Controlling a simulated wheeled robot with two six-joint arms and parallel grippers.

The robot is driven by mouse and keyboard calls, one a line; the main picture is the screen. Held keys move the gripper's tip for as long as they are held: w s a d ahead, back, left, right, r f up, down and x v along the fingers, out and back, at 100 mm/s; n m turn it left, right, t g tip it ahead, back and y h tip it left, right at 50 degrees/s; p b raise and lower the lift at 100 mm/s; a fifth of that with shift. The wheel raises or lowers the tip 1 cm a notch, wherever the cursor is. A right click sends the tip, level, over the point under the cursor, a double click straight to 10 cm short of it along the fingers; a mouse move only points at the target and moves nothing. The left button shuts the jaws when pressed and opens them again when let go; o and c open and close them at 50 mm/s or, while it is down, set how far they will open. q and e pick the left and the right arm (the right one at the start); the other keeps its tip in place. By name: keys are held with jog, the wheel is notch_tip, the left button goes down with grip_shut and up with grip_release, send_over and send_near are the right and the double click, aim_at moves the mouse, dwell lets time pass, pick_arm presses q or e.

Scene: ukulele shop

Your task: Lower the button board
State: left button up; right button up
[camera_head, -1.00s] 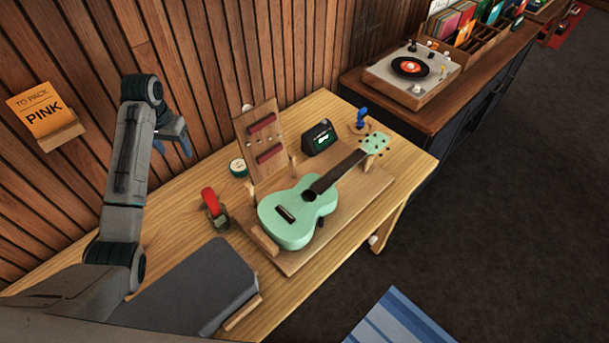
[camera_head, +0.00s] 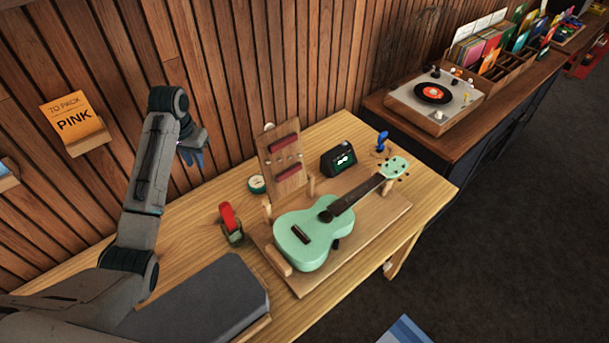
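The button board (camera_head: 283,180) is a wooden panel with two red bars and small knobs. It stands upright, leaning slightly back, at the rear of the wooden base (camera_head: 378,214) on the table. A mint-green ukulele (camera_head: 304,246) lies on that base in front of it. My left gripper (camera_head: 191,157) is in the air to the left of the board, near the slatted wall, apart from it. Its fingers are small and dark blue here, and I cannot tell whether they are open. My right gripper is not in view.
A dark grey pad (camera_head: 195,303) covers the table's near left.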

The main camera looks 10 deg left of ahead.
pick_arm(q)
jog(key=f+h+b, duration=0.1)
jog(key=w+d+f+t+h+b, duration=0.1)
jog(key=w+d+f+h+b, duration=0.1)
jog(key=f+b, duration=0.1)
jog(key=shift+w+d+t, duration=0.2)
jog(key=shift+d+t, duration=0.05)
jog(key=shift+t, duration=0.05)
grip_shut()
jog(key=w+d+n+t+h+b, duration=0.3)
jog(key=h+b, duration=0.3)
notch_tip(320, 180, up, 6)
jog(key=w+a+n+t+h+b, duration=0.2)
jog(key=n+t+h+b, duration=0.3)
jog(key=n+h+b, duration=0.15)
jog(key=w+d+r+p, duration=0.1)
jog(key=w+d+p, duration=0.2)
jog(key=d+p, duration=0.5)
jog(key=shift+d+p, duration=0.35)
jog(key=shift+d, duration=1.35)
